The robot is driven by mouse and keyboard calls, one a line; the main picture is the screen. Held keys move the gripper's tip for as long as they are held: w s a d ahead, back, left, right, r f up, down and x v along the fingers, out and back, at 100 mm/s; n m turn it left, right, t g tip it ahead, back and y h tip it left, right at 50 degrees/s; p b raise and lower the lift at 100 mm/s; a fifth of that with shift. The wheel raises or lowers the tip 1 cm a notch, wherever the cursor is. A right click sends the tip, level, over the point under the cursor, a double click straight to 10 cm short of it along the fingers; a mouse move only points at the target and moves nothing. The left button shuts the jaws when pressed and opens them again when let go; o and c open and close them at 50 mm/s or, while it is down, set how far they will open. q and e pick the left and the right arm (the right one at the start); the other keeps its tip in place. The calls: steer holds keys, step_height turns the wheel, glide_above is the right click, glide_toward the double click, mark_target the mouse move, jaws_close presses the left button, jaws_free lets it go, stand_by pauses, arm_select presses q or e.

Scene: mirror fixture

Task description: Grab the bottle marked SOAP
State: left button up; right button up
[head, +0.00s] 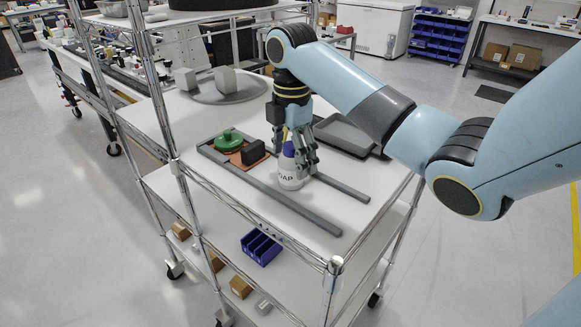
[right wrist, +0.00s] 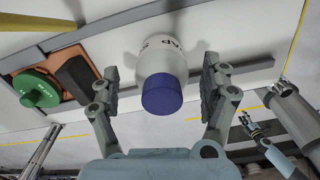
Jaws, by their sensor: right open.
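The white soap bottle (head: 289,178) with a blue cap stands upright on the cart's top shelf. Part of its SOAP lettering shows in the head view. My right gripper (head: 303,160) comes down over it from above and is open, partly hiding its upper part. In the right wrist view the bottle (right wrist: 160,62) is between the two spread fingers of my right gripper (right wrist: 160,90), with a visible gap on each side. My left gripper is outside the head view; in the right wrist view it appears small at the lower right (right wrist: 245,118), its jaws too small to read.
Grey rails (head: 275,198) run beside the bottle. A green knob (head: 228,138) and a dark block (head: 253,151) sit on an orange plate to its left. A grey tray (head: 345,132) lies behind, and a round grey plate (head: 240,97) with grey blocks is further back. Cart posts (head: 333,285) rise at the corners.

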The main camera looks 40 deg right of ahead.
steer(key=shift+s+f, duration=0.2)
steer(key=shift+f, duration=0.85)
steer(key=shift+w+f, duration=0.1)
steer(key=shift+f, duration=0.15)
steer(key=c, duration=1.3)
